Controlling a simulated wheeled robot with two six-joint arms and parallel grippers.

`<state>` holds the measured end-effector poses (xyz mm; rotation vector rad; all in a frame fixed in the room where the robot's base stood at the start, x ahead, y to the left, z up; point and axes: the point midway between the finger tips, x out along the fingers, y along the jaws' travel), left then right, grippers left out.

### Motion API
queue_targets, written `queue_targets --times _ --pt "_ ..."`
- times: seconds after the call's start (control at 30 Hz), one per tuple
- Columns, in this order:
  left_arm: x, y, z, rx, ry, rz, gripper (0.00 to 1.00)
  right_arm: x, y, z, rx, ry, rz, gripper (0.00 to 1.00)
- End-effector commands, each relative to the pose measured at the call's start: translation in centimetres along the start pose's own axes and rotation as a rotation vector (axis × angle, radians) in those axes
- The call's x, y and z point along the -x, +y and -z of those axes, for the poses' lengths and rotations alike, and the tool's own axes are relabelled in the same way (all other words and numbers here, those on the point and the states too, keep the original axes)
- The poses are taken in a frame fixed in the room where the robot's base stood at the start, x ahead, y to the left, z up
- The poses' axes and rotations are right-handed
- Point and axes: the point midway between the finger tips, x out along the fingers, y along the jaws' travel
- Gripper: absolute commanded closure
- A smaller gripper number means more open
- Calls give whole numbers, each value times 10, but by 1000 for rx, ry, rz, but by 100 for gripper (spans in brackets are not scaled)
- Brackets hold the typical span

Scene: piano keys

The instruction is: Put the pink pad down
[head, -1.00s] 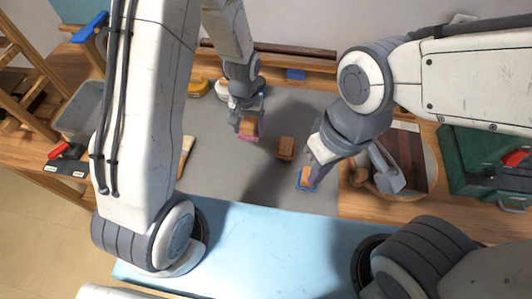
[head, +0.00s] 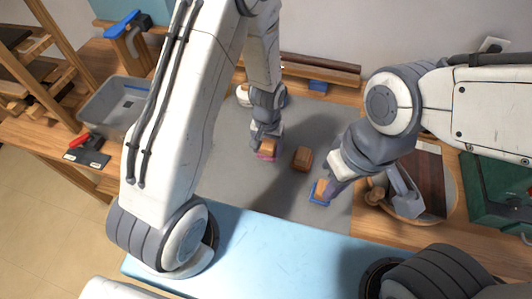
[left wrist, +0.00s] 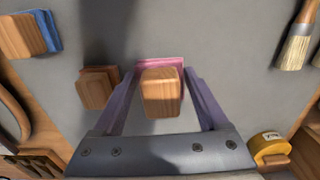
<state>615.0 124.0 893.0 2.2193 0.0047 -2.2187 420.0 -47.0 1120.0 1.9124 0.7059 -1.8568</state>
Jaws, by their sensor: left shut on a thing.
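The pink pad (left wrist: 160,63) has a wooden block handle (left wrist: 162,93). In the left wrist view the fingers of my left gripper (left wrist: 160,98) stand on both sides of that handle, shut on it. The pink pad also shows in the head view (head: 266,157), under my left gripper (head: 266,138), low over the grey mat; I cannot tell whether it touches. My right gripper (head: 334,176) is at the block on the blue pad (head: 318,200); its fingers are too hidden to tell open or shut.
A wooden block on a reddish base (head: 302,158) lies between the two grippers. The grey mat (head: 235,180) is bare at front left. A brush (left wrist: 298,42) and yellow tape (left wrist: 268,146) show in the left wrist view. A grey bin (head: 118,103) stands left.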

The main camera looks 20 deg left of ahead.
Motion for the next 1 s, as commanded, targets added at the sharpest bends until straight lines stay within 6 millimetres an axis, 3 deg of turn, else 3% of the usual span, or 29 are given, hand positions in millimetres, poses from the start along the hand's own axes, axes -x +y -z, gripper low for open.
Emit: queue_targets --times 0.4,0.77,0.8,0.87,1.0 --pt "-41 -3 -1 -1 -1 0 84 10 -1 0 -1 0 0 100" --pt "-46 -2 0 -1 1 0 84 6 0 0 -1 0 0 100" --pt "-46 -2 0 -1 1 0 20 6 0 0 -1 0 0 100" --pt "-45 -2 0 -1 1 0 0 7 0 0 -1 0 0 100" --pt "-45 -2 0 -1 1 0 0 7 0 0 0 0 0 100"
